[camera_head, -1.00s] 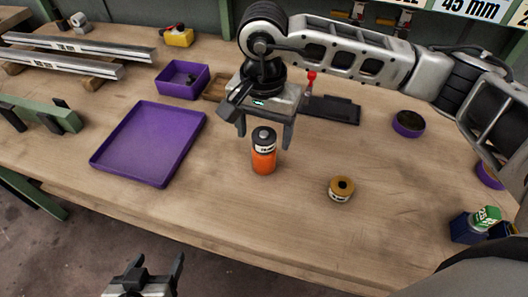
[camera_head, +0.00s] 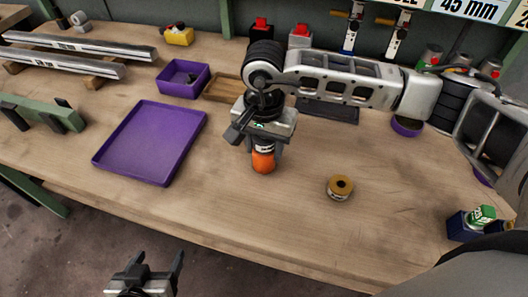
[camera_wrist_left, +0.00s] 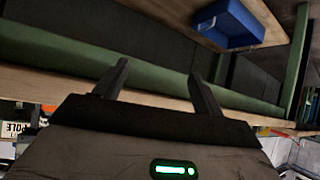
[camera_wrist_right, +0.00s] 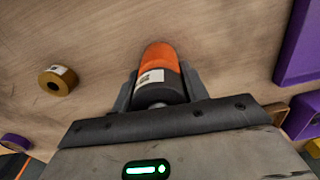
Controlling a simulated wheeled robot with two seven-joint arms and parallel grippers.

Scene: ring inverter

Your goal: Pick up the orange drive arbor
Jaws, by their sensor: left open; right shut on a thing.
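The orange drive arbor (camera_head: 263,162) stands upright on the wooden bench, orange below with a dark upper part and a white label. In the right wrist view the arbor (camera_wrist_right: 158,60) lies between the fingers. My right gripper (camera_head: 264,150) is shut on its upper part from above, and it also shows in the right wrist view (camera_wrist_right: 158,88). The arbor's top is hidden by the gripper in the head view. My left gripper (camera_head: 150,270) is open and empty, low in front of the bench; its fingers also show in the left wrist view (camera_wrist_left: 158,82).
A purple tray (camera_head: 150,145) lies left of the arbor, with a purple bin (camera_head: 183,90) behind it. A brass-coloured ring (camera_head: 340,188) stands to the right. A dark blue holder (camera_head: 464,227) sits at the far right. The bench front is clear.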

